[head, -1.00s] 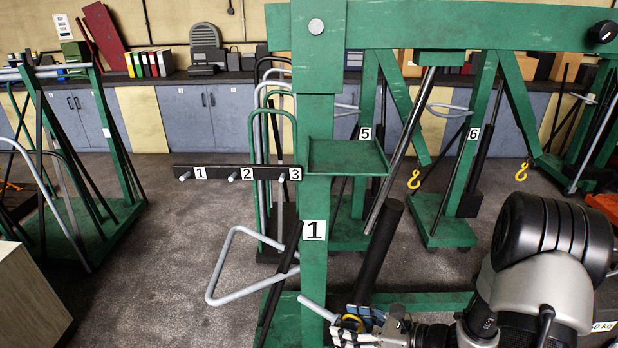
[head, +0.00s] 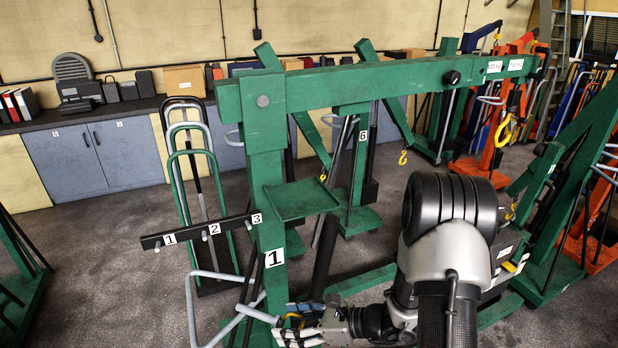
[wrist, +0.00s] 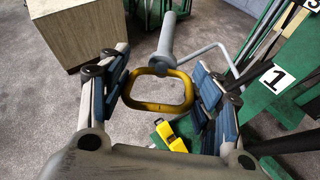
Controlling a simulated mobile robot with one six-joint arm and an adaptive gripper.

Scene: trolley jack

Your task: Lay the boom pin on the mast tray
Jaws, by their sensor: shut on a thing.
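The boom pin is a grey rod with a yellow loop handle; its shank (head: 256,314) shows low in the head view, at the foot of the mast. In the wrist view the pin (wrist: 167,42) points away from me, its yellow loop between the fingers. My gripper (head: 296,330) is shut on the loop; its blue-padded fingers also show in the wrist view (wrist: 160,92). The mast tray (head: 300,200) is a flat green shelf on the right of the mast marked 1 (head: 265,170). It looks empty and stands well above my gripper.
A black bar with pegs 1, 2 and 3 (head: 190,232) sticks out left of the mast. A grey tube handle (head: 192,300) is low at left. The green boom (head: 390,80) runs above the tray. A dark slanted cylinder (head: 324,258) stands below the tray. A wooden cabinet (wrist: 75,30) shows in the wrist view.

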